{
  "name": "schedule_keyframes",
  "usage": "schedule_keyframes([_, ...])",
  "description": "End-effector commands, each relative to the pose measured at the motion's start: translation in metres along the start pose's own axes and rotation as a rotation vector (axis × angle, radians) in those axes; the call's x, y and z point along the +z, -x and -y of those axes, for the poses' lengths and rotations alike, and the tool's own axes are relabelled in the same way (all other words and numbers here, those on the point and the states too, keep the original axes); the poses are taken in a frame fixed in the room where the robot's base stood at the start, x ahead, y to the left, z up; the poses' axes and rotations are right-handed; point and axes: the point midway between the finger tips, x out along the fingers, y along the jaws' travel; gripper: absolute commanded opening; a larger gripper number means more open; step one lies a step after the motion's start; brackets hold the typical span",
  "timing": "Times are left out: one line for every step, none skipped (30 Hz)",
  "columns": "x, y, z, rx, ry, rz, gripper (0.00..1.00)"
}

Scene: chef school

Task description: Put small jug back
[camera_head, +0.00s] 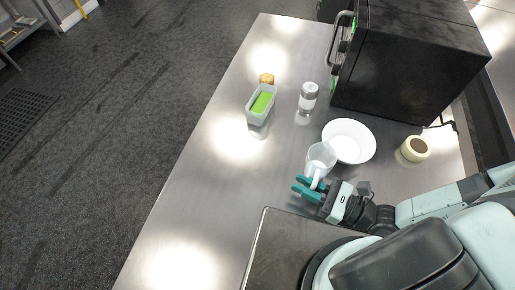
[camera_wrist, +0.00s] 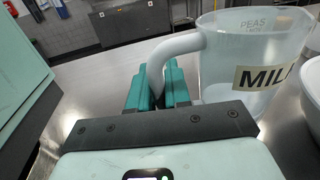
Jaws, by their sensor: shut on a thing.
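The small jug (camera_head: 320,157) is a translucent white jug on or just above the steel table, left of the white bowl. In the wrist view the jug (camera_wrist: 255,65) is upright at the right, with a "MILK" label and faint "PEAS" lettering. My gripper (camera_head: 308,189) has teal fingers at the jug's near side. In the wrist view my gripper (camera_wrist: 163,88) is shut on the jug's handle (camera_wrist: 176,48). I cannot tell whether the jug's base touches the table.
A white bowl (camera_head: 349,140) stands close right of the jug. A roll of tape (camera_head: 414,149) lies farther right. A shaker (camera_head: 307,96) and a grey container with green contents (camera_head: 262,103) stand behind, near a small brown item (camera_head: 267,78). A black oven (camera_head: 410,60) fills the back right. The table's left side (camera_head: 190,190) is clear.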

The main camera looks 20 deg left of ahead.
Motion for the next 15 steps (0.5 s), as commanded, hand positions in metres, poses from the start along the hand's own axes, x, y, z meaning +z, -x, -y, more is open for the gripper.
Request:
schedule_keyframes([0.004,-0.009,0.002,0.005,0.001,0.007,0.0])
schedule_keyframes([0.007,-0.014,0.003,0.006,0.002,0.01,0.0])
schedule_keyframes([0.011,-0.022,0.006,0.007,0.004,0.015,0.0])
schedule_keyframes([0.014,-0.03,0.007,0.008,0.005,0.018,0.0])
schedule_keyframes([0.018,-0.038,0.009,0.009,0.007,0.021,0.0])
schedule_keyframes([0.024,-0.05,0.011,0.01,0.006,0.026,0.0])
schedule_keyframes([0.028,-0.06,0.011,0.011,0.007,0.028,0.0])
schedule_keyframes([0.032,-0.07,0.012,0.013,0.007,0.031,0.0])
schedule_keyframes([0.038,-0.085,0.011,0.016,0.007,0.034,0.0])
schedule_keyframes([0.043,-0.095,0.01,0.018,0.006,0.035,0.0])
schedule_keyframes([0.047,-0.106,0.009,0.021,0.006,0.036,0.0])
schedule_keyframes([0.053,-0.12,0.006,0.025,0.005,0.035,0.0])
schedule_keyframes([0.057,-0.131,0.003,0.029,0.004,0.035,0.0])
schedule_keyframes([0.061,-0.14,-0.001,0.032,0.002,0.032,0.0])
schedule_keyframes([0.066,-0.152,-0.005,0.036,0.002,0.03,0.0])
